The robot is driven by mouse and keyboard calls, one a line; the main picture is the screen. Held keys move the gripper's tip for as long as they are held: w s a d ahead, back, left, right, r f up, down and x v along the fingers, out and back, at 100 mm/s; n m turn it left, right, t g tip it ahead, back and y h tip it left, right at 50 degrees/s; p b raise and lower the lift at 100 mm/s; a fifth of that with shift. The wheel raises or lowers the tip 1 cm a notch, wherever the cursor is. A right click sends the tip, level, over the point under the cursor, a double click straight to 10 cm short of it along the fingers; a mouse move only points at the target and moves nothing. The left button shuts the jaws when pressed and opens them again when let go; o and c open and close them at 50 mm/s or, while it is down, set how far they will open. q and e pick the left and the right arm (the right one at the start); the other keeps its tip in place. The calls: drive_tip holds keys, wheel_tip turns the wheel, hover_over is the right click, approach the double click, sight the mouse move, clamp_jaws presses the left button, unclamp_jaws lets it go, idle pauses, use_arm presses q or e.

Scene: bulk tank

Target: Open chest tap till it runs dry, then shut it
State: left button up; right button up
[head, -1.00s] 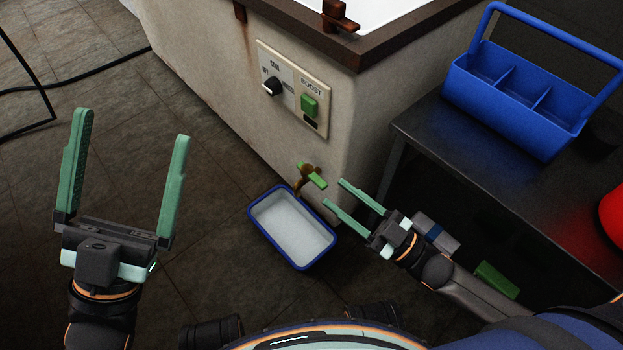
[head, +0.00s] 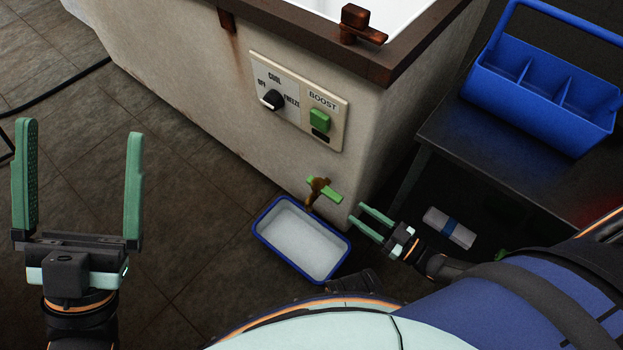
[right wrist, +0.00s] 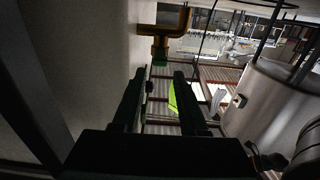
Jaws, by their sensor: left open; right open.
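The chest (head: 220,120) is a stained, pale box with a brown rim. Its tap (head: 318,187) sits low on the front near the corner, brass-brown with a green lever (head: 331,194) across it. I see no stream from it. A blue-rimmed white tray (head: 259,240) lies on the floor below the tap; I cannot tell how much liquid it holds. My right gripper (head: 357,213) is open and empty, just right of the lever and apart from it. The brass tap also shows at the top of the right wrist view (right wrist: 166,30). My left gripper (head: 80,128) is open and empty, far left.
A panel (head: 339,122) on the chest has a black knob (head: 272,100) and a green BOOST button (head: 319,120). A dark table (head: 450,140) with a blue caddy (head: 540,105) stands right.

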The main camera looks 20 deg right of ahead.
drive_tip(key=b, duration=0.3)
approach(308, 179)
drive_tip(key=x, duration=0.3)
drive_tip(key=f+x, duration=0.1)
drive_tip(key=x, duration=0.1)
drive_tip(key=shift+w+d, duration=0.2)
clamp_jaws()
drive_tip(key=shift+s, duration=0.1)
idle(1.0)
